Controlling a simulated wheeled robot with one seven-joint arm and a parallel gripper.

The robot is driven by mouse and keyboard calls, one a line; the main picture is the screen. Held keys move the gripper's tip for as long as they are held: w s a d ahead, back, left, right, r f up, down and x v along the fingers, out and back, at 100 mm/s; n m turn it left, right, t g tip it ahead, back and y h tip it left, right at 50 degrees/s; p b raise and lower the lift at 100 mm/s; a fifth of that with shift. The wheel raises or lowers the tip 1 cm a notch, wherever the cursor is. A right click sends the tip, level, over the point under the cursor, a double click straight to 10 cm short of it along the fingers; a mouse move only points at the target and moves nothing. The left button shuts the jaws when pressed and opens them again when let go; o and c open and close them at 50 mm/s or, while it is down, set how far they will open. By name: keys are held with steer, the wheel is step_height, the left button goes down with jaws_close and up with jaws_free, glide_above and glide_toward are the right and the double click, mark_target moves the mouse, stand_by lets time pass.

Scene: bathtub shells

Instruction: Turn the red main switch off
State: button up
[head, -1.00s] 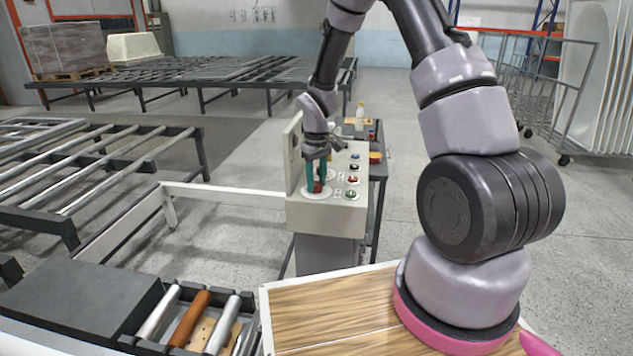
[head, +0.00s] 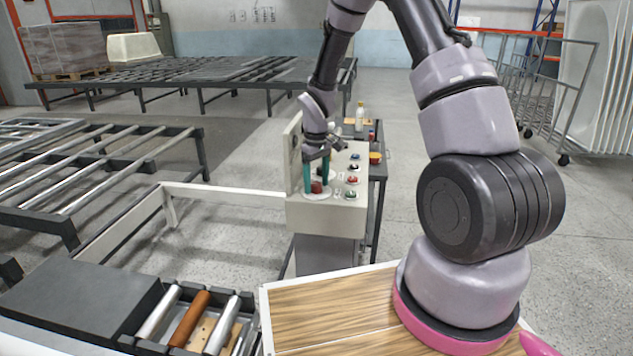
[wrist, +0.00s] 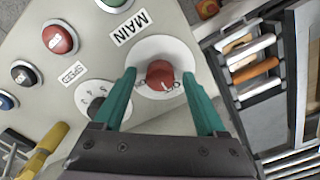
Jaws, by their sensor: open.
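The red main switch (wrist: 160,74) is a round red knob on a white disc, beside a label reading MAIN (wrist: 130,27) in the wrist view. In the head view the red knob (head: 316,187) sits at the front left of the sloped panel of a cream control box (head: 326,220). My gripper (head: 316,184) is over this panel with its teal fingers apart. In the wrist view the fingers stand on either side of the knob, with visible gaps. Small marks on the disc are partly covered, and I cannot read the switch's setting.
Beside the switch are a black SPEED knob (wrist: 98,100), a red button (wrist: 60,38) and other buttons. A dark table (head: 378,170) with small items stands behind the box. Roller racks (head: 100,165) fill the left.

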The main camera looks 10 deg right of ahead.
step_height(320, 180, up, 11)
stand_by(0.4)
steer(key=shift+f, duration=0.1)
step_height(320, 180, up, 17)
steer(key=m+t, duration=0.3)
steer(key=m, duration=0.2)
glide_above(317, 184)
steer(key=s+d, duration=0.4)
steer(key=s, duration=0.5)
steer(key=s+d+r+m+t+y, duration=0.1)
steer(key=s+r, duration=0.3)
steer(key=s, duration=0.4)
steer(key=s+r+m+t+y, duration=0.1)
steer(key=s+r+m+t, duration=0.2)
steer(key=s, duration=0.5)
step_height(317, 184, up, 2)
steer(key=shift+d+m, duration=0.35)
steer(key=shift+m, duration=0.25)
